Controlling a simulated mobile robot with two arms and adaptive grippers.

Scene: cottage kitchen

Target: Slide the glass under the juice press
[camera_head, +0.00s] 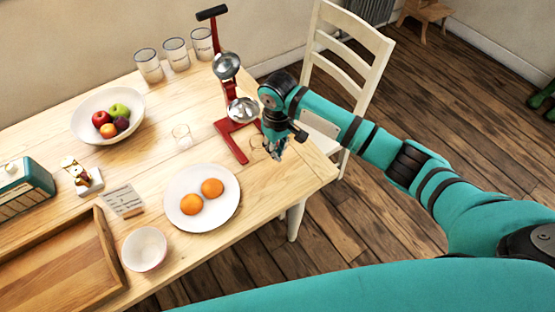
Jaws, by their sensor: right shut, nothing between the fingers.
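The red juice press (231,148) with its metal cups and black-handled lever stands at the table's back right. What looks like another clear glass (257,142) is just right of the press base, partly hidden by my right gripper. My right gripper (278,157) is shut and empty, pointing down beside the press near the table's right edge. Whether it touches that glass I cannot tell. My left gripper is out of view.
A plate (225,209) with two oranges lies in front of the press. A fruit bowl (82,127), several canisters (148,66), a white bowl (144,250) and a wooden tray (112,262) are around. A chair (375,78) stands behind the table's right end.

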